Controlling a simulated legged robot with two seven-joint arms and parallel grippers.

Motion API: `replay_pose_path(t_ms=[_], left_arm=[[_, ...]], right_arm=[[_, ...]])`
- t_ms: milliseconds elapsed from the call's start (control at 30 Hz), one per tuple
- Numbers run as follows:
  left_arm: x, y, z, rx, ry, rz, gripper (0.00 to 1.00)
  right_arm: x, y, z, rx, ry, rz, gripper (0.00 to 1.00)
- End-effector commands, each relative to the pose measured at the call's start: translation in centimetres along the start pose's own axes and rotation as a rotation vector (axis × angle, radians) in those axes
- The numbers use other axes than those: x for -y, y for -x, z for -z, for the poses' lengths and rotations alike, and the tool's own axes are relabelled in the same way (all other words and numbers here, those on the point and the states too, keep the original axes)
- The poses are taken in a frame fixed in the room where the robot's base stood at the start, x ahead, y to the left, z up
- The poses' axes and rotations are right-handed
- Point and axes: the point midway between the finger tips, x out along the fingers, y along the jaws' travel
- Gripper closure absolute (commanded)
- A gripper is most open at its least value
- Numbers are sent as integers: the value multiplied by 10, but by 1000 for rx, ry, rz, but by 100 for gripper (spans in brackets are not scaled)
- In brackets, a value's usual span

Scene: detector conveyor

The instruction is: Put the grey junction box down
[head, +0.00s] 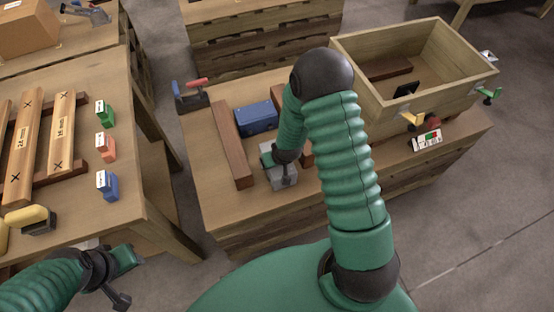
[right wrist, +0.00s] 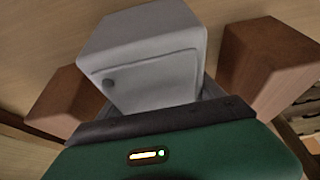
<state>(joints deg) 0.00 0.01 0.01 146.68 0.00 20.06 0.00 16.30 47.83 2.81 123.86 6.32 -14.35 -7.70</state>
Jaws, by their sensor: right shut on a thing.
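The grey junction box (head: 284,180) is at the near part of the middle wooden table, between two brown bars. In the right wrist view the grey junction box (right wrist: 150,60) fills the space beyond the gripper, with a small round knob on its face. My right gripper (head: 285,168) is shut on it from above. I cannot tell whether its underside touches the table top. My left gripper (head: 122,278) hangs at the lower left, away from the box; its fingers are not clear.
Brown bars (head: 232,145) flank the box, close on both sides in the right wrist view (right wrist: 270,62). A blue box (head: 257,117) is just behind. A wooden crate (head: 440,95) stands at the right. The left table (head: 140,150) holds several coloured blocks.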

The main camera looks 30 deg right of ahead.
Motion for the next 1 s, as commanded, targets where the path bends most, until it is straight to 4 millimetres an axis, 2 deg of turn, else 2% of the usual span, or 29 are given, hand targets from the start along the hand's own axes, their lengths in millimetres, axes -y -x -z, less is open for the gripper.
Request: replay_pose_path(t_ms=[233,267,400,767,867,1000], left_arm=[[0,0,0,0,0,0,64],[0,0,0,0,0,0,64],[0,0,0,0,0,0,64],[0,2,1,0,0,0,64],[0,8,2,0,0,0,64],[0,19,5,0,0,0,64]], right_arm=[[0,0,2,-5,0,0,96],[0,-1,0,-1,0,0,20],[0,-1,0,-1,0,0,2],[0,5,2,-2,0,0,1],[0,22,3,-3,0,0,1],[0,60,4,-6,0,0,1]])
